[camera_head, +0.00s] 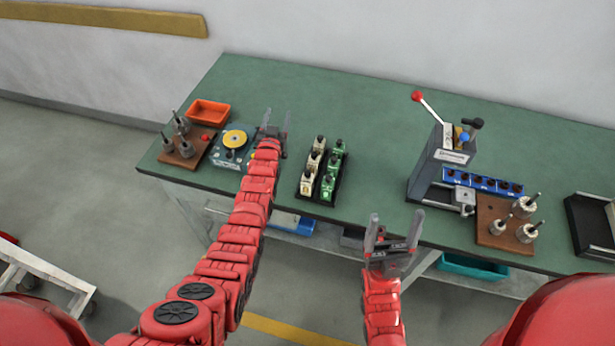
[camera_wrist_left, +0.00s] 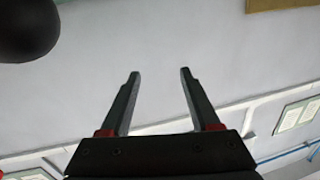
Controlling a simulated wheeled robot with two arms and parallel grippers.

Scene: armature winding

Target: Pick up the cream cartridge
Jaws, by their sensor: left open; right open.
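Several small cream cartridges with black knobs stand in the left row of a black rack in the middle of the bench; one cream cartridge (camera_head: 307,184) is at the near end. Green cartridges (camera_head: 328,185) fill the right row. My left gripper (camera_head: 275,122) is open and empty, to the left of and behind the rack, close by the box with the yellow disc. The left wrist view also shows its two fingers (camera_wrist_left: 160,90) apart, with only wall behind them. My right gripper (camera_head: 395,226) is open and empty near the bench's front edge, right of the rack.
A grey box with a yellow disc (camera_head: 235,139), a brown board (camera_head: 186,154) with metal parts and an orange tray (camera_head: 208,113) are at the left. A grey press with a red-knobbed lever (camera_head: 443,160) and a second brown board (camera_head: 491,235) stand at the right. The back middle of the green bench (camera_head: 360,105) is clear.

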